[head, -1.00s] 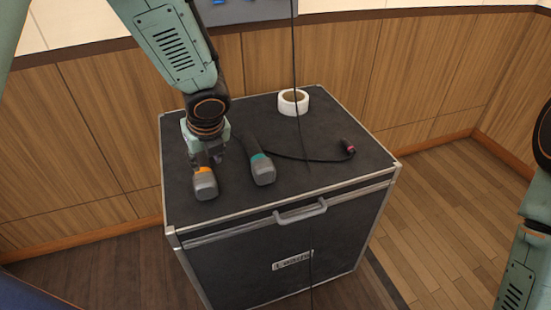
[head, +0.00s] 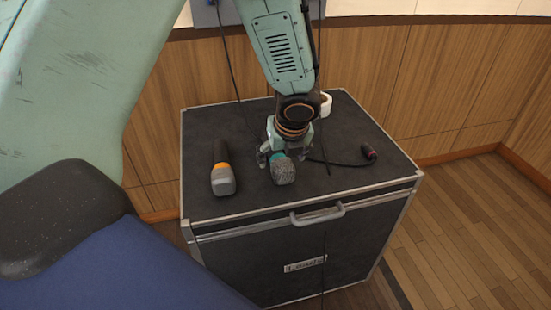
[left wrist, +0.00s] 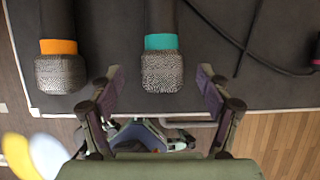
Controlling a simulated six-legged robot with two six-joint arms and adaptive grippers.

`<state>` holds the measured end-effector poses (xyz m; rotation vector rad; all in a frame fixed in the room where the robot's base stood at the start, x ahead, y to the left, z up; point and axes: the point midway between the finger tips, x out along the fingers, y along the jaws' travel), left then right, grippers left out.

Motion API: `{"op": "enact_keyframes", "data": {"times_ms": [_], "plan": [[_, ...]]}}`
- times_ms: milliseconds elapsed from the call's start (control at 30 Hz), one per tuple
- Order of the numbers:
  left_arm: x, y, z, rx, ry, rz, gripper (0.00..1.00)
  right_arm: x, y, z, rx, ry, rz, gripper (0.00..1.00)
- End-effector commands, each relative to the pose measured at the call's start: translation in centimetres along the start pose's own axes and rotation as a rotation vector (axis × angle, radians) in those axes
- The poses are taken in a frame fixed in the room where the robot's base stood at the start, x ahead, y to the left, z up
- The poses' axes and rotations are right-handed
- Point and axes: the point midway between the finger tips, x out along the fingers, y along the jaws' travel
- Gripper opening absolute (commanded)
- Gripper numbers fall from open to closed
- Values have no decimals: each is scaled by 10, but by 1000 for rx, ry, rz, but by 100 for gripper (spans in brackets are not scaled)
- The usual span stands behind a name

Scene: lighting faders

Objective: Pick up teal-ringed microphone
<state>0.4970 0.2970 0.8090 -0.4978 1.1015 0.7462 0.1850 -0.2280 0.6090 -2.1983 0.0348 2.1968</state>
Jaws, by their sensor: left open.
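The teal-ringed microphone (head: 283,170) lies on top of the black case, its grey mesh head toward the case's front edge. In the left wrist view the teal-ringed microphone (left wrist: 163,68) shows its teal band and dark handle, lying between the lines of my fingers. My left gripper (head: 277,155) is over it, open, with its fingers spread to either side; the gripper hides most of the handle in the head view. I cannot tell whether the fingers touch it. My right gripper is not in view.
An orange-ringed microphone (head: 222,175) lies just left of the teal one. A cable with a pink-ringed plug (head: 368,152) lies to the right. A white tape roll (head: 326,105) sits behind my arm. The black case (head: 350,185) has a metal-edged front and a handle (head: 318,214).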

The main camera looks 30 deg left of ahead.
Motion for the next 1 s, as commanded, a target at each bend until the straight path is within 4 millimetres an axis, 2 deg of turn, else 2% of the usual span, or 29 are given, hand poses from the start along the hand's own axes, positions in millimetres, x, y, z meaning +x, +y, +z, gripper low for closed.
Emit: {"op": "enact_keyframes", "data": {"times_ms": [267,567,800,1000], "plan": [[11,5,2,-9,2,3,77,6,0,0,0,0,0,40],[52,6,4,-10,2,5,77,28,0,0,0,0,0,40],[53,4,5,-8,0,3,77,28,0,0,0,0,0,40],[52,3,5,-7,0,3,62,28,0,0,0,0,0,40]]}}
